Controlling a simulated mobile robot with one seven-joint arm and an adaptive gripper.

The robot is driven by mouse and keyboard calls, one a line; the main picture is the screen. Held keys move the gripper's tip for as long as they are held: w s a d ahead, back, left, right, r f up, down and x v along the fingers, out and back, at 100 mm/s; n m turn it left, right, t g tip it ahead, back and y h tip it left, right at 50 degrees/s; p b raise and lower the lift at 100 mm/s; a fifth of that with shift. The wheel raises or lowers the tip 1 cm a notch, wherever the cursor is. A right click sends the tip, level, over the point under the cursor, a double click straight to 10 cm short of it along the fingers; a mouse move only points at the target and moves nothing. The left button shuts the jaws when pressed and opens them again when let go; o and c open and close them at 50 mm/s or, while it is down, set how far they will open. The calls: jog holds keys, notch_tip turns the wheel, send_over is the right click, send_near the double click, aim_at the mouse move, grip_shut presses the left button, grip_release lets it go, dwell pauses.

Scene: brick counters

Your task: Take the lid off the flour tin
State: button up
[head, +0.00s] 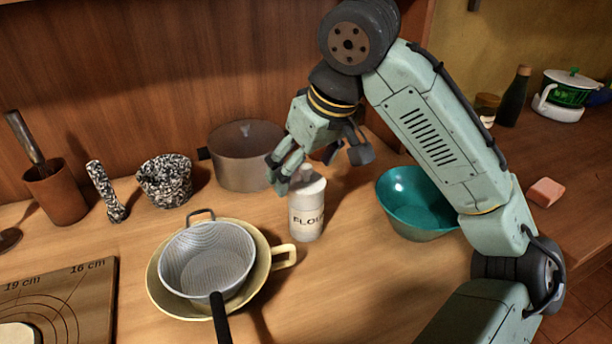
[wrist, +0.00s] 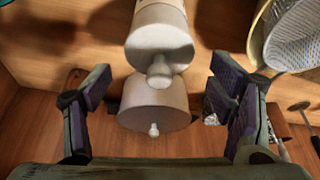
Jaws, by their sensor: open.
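The flour tin (head: 306,222) is a pale cylinder with dark lettering, upright on the counter. Its lid (head: 313,188) is on, with a small knob on top; the knob (wrist: 158,72) shows clearly in the wrist view. My gripper (head: 318,165) is open and empty, just above the tin, with its fingers spread wide. In the wrist view the gripper (wrist: 160,95) has one finger to each side of the knob, and neither visibly touches it. In the head view one finger hangs close to the lid's left side.
A grey-brown pot (head: 246,168) with a knob stands behind the tin. A sieve (head: 210,255) rests in a cream pan (head: 163,295) at left. A teal bowl (head: 412,205) stands at right. A speckled mortar (head: 165,182) is at the back left.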

aim_at(304, 169)
jog(key=c, duration=1)
jog(key=shift+c, duration=0.2)
jog(key=shift+r, duration=0.5)
jog(key=v, duration=0.1)
jog(key=b+v, duration=0.1)
jog(key=shift+s+a+r, duration=0.15)
jog(key=shift+a+r, duration=0.15)
jog(key=shift+r, duration=0.05)
jog(key=s+a+r+b, duration=0.1)
jog(key=s+a+b, duration=0.1)
jog(key=s, duration=1.3)
jog(key=shift+a+r+b, duration=0.2)
jog(key=shift+r+b, duration=0.05)
jog(key=shift+b, duration=0.35)
